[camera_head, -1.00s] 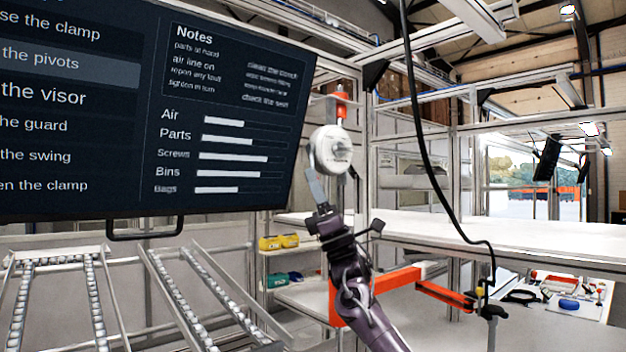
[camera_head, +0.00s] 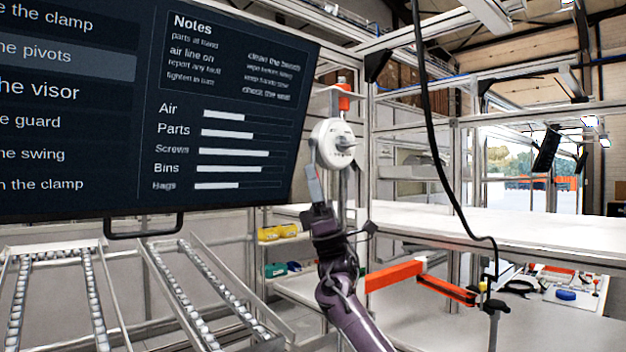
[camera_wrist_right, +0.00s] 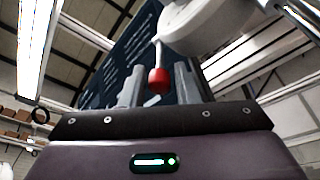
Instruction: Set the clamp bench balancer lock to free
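The balancer (camera_head: 333,143) is a round white housing hanging below an orange-red fitting, right of the screen. In the right wrist view the white housing (camera_wrist_right: 208,24) fills the upper right. A thin light lever with a red knob (camera_wrist_right: 158,80) hangs down from it. My right gripper (camera_head: 328,180) is raised just below the balancer with its fingers pointing up. In the right wrist view my right gripper (camera_wrist_right: 159,72) is open, with the knob between its two fingers and small gaps at both sides. Whether the knob touches a finger is unclear. My left gripper is out of view.
A large dark screen (camera_head: 230,100) stands close left of the gripper. A black cable (camera_head: 432,130) hangs at right. An orange arm (camera_head: 395,275) lies low behind my right arm. Roller rails (camera_head: 95,300) are at lower left, a white bench (camera_head: 500,232) at right.

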